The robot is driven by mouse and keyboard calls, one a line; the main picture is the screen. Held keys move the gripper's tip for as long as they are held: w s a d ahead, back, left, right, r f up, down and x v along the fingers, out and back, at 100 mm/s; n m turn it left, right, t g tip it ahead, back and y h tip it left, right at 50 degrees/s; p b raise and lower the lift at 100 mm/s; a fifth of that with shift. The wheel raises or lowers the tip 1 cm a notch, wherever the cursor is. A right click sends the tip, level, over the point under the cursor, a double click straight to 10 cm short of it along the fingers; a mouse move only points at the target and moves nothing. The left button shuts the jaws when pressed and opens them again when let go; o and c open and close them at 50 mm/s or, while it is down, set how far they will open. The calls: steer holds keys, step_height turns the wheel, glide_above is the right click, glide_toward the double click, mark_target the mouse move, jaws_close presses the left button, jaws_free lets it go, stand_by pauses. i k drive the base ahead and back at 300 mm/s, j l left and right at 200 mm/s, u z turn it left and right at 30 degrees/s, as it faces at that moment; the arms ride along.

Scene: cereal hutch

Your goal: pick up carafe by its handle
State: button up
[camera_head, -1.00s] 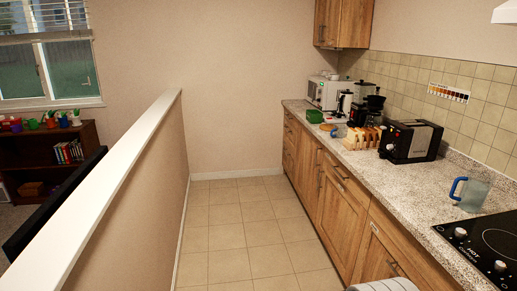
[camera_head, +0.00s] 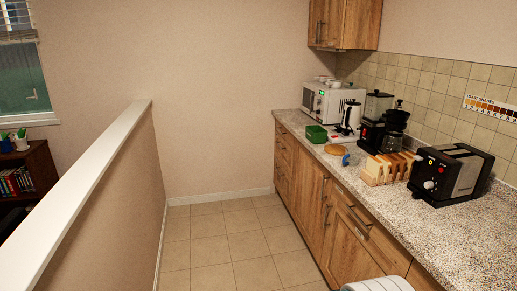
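A dark coffee maker (camera_head: 395,128) with a glass vessel stands on the granite counter against the tiled wall, behind the toast rack. Whether this vessel is the carafe I cannot tell. The clear jug with a blue handle, seen earlier beside the hob, is outside the current view. A black and white kettle (camera_head: 351,117) stands farther back, in front of the microwave.
A black toaster (camera_head: 450,174), wooden toast rack (camera_head: 388,167), small blue object (camera_head: 346,159), bread (camera_head: 335,149), green box (camera_head: 317,133) and microwave (camera_head: 331,102) line the counter (camera_head: 440,235). A half wall (camera_head: 90,190) bounds the left. The tiled floor (camera_head: 230,240) between is clear.

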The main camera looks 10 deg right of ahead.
mark_target(392, 140)
steer(key=i+u, duration=0.15)
steer(key=i, duration=1.3)
steer(key=i+z, duration=0.15)
steer(key=i, duration=0.45)
steer(key=i+j+z, duration=0.15)
steer(key=i, duration=0.5)
steer(key=i+z, duration=0.2)
steer(key=z, duration=0.25)
steer(key=i+z, duration=0.25)
steer(key=z, duration=0.25)
steer(key=i+z, duration=0.2)
steer(key=z, duration=0.25)
steer(key=i+z, duration=0.2)
steer(key=z, duration=0.25)
steer(key=i+j+z, duration=0.1)
steer(key=z, duration=0.3)
steer(key=i+j+z, duration=0.2)
steer(key=z, duration=0.25)
